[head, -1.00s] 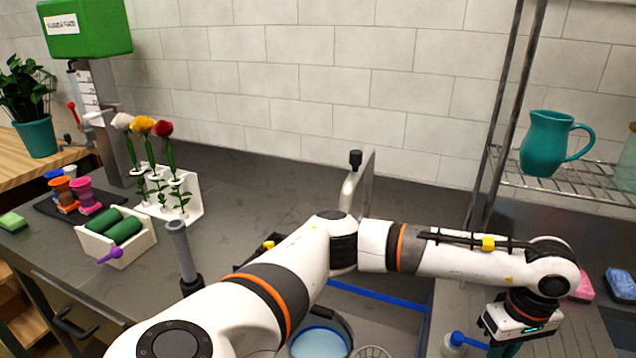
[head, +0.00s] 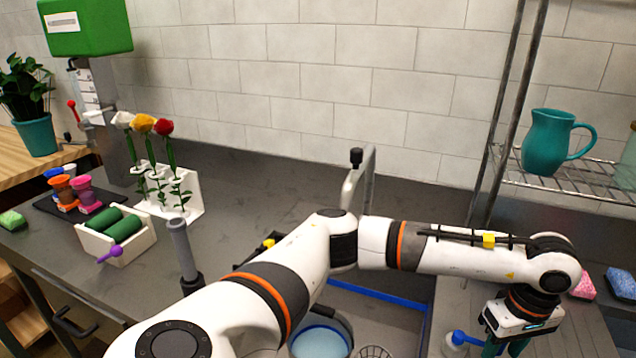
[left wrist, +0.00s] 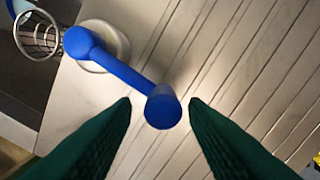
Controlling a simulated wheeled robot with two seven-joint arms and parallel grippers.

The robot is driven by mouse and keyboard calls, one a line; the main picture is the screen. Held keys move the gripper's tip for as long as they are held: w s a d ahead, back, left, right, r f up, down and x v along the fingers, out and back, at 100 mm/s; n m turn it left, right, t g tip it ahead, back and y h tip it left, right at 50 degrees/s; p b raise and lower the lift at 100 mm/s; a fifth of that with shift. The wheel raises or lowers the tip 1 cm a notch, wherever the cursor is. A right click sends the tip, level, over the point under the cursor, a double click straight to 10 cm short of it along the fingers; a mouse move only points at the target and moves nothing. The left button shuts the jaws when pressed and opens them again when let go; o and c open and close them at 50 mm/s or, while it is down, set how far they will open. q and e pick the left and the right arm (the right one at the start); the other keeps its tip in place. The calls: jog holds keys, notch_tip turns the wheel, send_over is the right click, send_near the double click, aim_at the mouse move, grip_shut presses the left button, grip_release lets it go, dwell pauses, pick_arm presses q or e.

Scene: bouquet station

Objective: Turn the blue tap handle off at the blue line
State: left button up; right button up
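The blue tap handle (left wrist: 125,72) is a lever on a round white base (left wrist: 104,45) in the left wrist view. Its rounded free end lies between the two green fingers of my left gripper (left wrist: 160,103), with a gap on each side. In the head view the handle (head: 467,340) shows at the bottom, partly hidden by the gripper. My left gripper (head: 504,344) is open above the counter, pointing down. No blue line beside the handle can be made out. My right gripper is out of view.
A sink with a blue edge strip (head: 378,292) and a bowl of water (head: 320,342) lies left of the handle. A wire rack (head: 560,180) with a teal pitcher (head: 548,143) stands at right. Pink (head: 584,287) and blue (head: 621,285) sponges lie beyond the gripper.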

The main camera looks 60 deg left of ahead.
pick_arm(q)
notch_tip(320, 180, up, 8)
jog(key=p, duration=0.3)
jog(key=shift+w, duration=0.15)
jog(key=shift+d+f, duration=0.1)
jog(key=shift+f, duration=0.1)
dwell(0.4)
